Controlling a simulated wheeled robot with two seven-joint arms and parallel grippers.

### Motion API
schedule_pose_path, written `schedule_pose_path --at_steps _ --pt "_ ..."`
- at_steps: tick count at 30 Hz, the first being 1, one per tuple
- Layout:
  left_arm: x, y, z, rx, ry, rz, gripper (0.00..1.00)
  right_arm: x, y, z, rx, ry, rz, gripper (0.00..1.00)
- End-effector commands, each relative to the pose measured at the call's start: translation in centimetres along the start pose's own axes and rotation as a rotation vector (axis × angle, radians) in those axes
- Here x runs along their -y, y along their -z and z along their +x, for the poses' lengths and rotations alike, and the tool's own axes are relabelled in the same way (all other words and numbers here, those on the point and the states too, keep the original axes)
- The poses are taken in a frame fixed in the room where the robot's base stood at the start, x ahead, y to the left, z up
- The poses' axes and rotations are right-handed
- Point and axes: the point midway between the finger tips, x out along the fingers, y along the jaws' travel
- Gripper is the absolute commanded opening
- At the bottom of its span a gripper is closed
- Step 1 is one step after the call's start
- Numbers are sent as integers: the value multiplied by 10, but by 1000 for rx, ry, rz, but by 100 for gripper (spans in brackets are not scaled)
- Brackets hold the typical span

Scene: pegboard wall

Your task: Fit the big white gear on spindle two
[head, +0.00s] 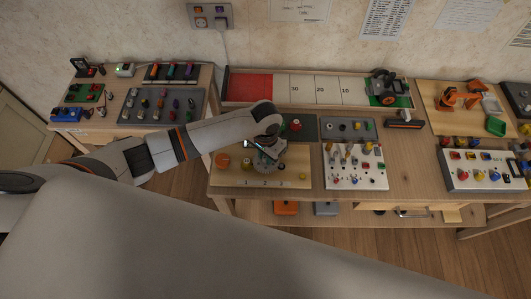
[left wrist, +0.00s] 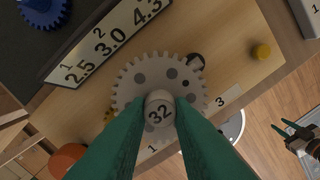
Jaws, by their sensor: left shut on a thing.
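The big white gear (left wrist: 135,85), a pale toothed disc with round holes and a hub marked 32, lies flat below my left gripper (left wrist: 160,112) in the left wrist view. The green fingers are shut on its hub. In the head view my left gripper (head: 264,157) is over the wooden gear board (head: 228,179), above its numbers 1, 2 and 3. Label 3 (left wrist: 221,102) and label 1 (left wrist: 152,147) show beside the gear. Spindle two is hidden under the gear and fingers; I cannot tell whether the gear is around it. My right gripper (left wrist: 288,130) shows open and empty, away from the board.
A yellow knob (left wrist: 262,51) stands on the board's right part. An orange knob (left wrist: 68,157) and a partly covered yellow gear are on the other side. A blue gear (left wrist: 43,10) lies on a dark mat behind. A grey-white panel with pegs (head: 357,178) stands right of the board.

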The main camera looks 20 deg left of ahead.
Motion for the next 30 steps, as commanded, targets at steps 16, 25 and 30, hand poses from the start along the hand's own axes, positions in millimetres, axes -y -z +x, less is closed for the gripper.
schedule_pose_path --at_steps 16,25,30 --pt "0 0 4 -1 0 0 0 -3 0 2 1 -4 2 36" --pt "0 1 12 -2 0 1 0 -3 0 3 0 -4 2 36" --pt "0 1 15 -1 -1 1 0 -3 0 4 0 -4 2 36"
